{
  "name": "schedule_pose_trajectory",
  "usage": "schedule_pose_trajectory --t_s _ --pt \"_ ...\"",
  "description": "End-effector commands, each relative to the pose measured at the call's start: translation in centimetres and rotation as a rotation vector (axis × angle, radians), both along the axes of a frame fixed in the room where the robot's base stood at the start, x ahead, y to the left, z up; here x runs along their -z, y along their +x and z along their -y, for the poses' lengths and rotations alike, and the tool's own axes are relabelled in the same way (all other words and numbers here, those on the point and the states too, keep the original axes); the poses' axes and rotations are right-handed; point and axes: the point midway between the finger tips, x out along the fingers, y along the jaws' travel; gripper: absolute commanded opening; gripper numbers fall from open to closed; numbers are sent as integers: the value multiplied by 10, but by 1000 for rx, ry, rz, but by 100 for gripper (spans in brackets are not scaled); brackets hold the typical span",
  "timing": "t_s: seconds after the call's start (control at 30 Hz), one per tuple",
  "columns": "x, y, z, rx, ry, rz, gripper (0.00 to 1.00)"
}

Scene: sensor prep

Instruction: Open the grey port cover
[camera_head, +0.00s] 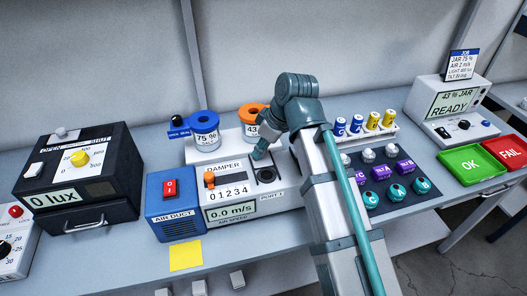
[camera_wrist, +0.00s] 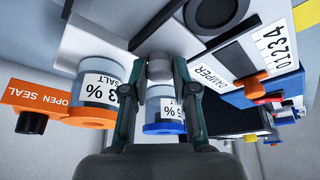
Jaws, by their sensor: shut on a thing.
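My gripper (camera_head: 259,154) reaches down at the back edge of the white air-speed box (camera_head: 236,213), just behind its dark round port (camera_head: 266,175) marked PORT 1. In the wrist view my gripper (camera_wrist: 160,60) is shut on a small light-grey cylindrical piece (camera_wrist: 160,72), which looks like the grey port cover. The dark port ring (camera_wrist: 214,14) also shows at the top of the wrist view, apart from the fingertips. In the head view my fingers hide the held piece. I cannot tell whether it still touches the box.
Blue-ringed (camera_head: 205,130) and orange-ringed (camera_head: 250,121) salt jars stand close behind my gripper. The damper's orange knob (camera_head: 209,178) is at left on the box, beside the blue air duct (camera_head: 173,203). A dark tray (camera_head: 366,200) of labelled pieces lies to the right.

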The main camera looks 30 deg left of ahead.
Motion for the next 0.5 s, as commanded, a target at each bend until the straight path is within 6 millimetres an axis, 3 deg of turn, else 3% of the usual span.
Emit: schedule_pose_trajectory --t_s 0.07,0.1,0.23,0.5 --pt "0 0 0 0 1 0 0" --pt "0 0 0 0 1 0 31" --pt "0 0 0 0 1 0 52" --pt "0 0 0 0 1 0 53"
